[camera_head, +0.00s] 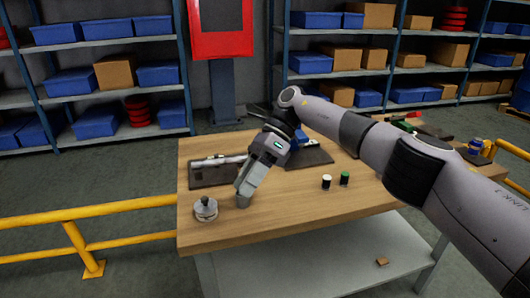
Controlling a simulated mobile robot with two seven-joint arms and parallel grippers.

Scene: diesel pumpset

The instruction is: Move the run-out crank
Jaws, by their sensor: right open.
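A round metal piece with a dark knob on top (205,208) stands near the front left corner of the wooden table (290,215). A long silvery shaft-like part (218,161) lies on a dark mat behind it. I cannot tell for sure which of these is the run-out crank. My right gripper (243,202) points down at the table just right of the round piece, apart from it. It is open, and I see nothing held in it. My right arm hides part of the table's back and right side. My left gripper is not in view.
Two small cylinders, one white and black (326,182) and one green (345,178), stand mid-table. A blue item (298,141) sits on another dark mat (312,158) behind. A yellow railing (120,207) runs left of the table. The table's front middle is clear.

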